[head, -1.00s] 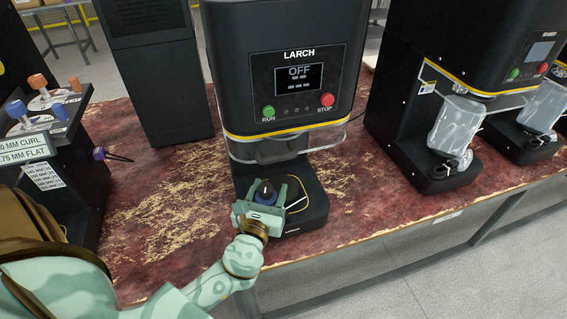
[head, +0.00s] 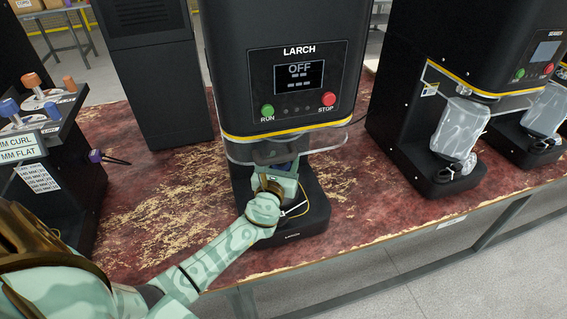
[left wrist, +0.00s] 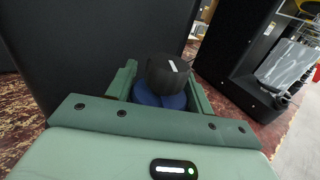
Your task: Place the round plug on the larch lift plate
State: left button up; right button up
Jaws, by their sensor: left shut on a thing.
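The round plug (left wrist: 166,75), with a black knob and a blue lower part, sits between the fingers of my left gripper (left wrist: 160,92) in the left wrist view. In the head view my left gripper (head: 280,176) reaches over the black base of the LARCH machine (head: 299,84), below its clear guard. It is shut on the plug, which is mostly hidden there by the gripper. The larch lift plate (head: 300,208) shows only in part, with a light outline, beside my wrist. I cannot tell whether the plug touches the plate. My right gripper is not in view.
The LARCH screen reads OFF. A rack of tools with orange and blue knobs (head: 38,102) and a small purple-ended tool (head: 97,156) are at the left. The worn red bench (head: 150,215) is clear between.

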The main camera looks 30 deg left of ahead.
pick_arm(q)
jog(key=shift+r, duration=0.15)
jog(key=shift+f, duration=0.2)
jog(key=o, duration=1)
jog(key=shift+o, duration=0.2)
jog(key=shift+r, duration=0.1)
jog(key=shift+s+r, duration=0.1)
jog(key=shift+s, duration=0.1)
jog(key=p+v, duration=0.1)
jog(key=v, duration=0.9)
jog(key=shift+s+d, duration=0.1)
jog(key=shift+s, duration=0.1)
jog(key=shift+s+d, duration=0.2)
jog(key=shift+s, duration=0.45)
